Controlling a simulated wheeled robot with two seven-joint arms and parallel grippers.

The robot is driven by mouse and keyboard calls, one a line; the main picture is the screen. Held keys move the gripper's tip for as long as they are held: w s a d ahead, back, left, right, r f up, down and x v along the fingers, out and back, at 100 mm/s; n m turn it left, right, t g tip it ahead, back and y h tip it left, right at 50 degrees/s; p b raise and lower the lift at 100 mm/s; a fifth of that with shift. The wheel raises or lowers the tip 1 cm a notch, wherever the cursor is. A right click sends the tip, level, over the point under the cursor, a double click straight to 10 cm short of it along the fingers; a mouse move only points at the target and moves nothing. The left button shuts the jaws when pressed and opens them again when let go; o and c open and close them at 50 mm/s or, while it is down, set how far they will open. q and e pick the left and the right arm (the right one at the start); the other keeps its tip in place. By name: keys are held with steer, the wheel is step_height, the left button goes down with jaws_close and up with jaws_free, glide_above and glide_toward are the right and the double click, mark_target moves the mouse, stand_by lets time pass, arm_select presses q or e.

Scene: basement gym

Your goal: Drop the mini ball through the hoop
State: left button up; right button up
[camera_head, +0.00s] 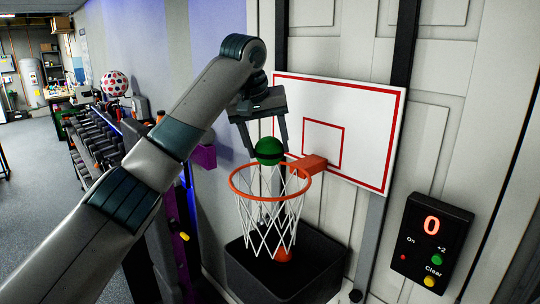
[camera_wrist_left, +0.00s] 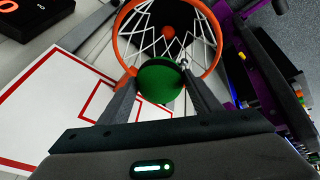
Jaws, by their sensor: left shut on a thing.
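The mini ball (camera_head: 269,151) is green with a dark band. My left gripper (camera_head: 267,148) points down and is shut on it, near the back rim of the hoop in the head view. In the left wrist view the ball (camera_wrist_left: 161,79) sits between the fingertips of my left gripper (camera_wrist_left: 158,82) and overlaps the rim's near edge. The orange hoop (camera_head: 236,194) has a white net (camera_head: 262,222) and is fixed to a white backboard (camera_head: 366,110) with red lines. The hoop also shows in the left wrist view (camera_wrist_left: 124,45). My right gripper is not in view.
A black bin (camera_head: 328,268) stands under the net, with an orange ball (camera_head: 282,255) seen through the net's lower end. A black scoreboard (camera_head: 431,240) on the right shows 0. A dumbbell rack (camera_head: 95,150) and a spotted ball (camera_head: 114,84) are at the left.

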arm_select(q)
steer(key=shift+w+d+f, duration=0.15)
steer(key=shift+w+f, duration=0.05)
steer(key=shift+f, duration=0.35)
steer(key=o, duration=1.1)
steer(key=shift+r, duration=0.15)
steer(key=shift+s+r+b, duration=0.3)
steer(key=shift+r+b, duration=0.25)
steer(key=b+v, duration=0.5)
steer(key=v, duration=1.1)
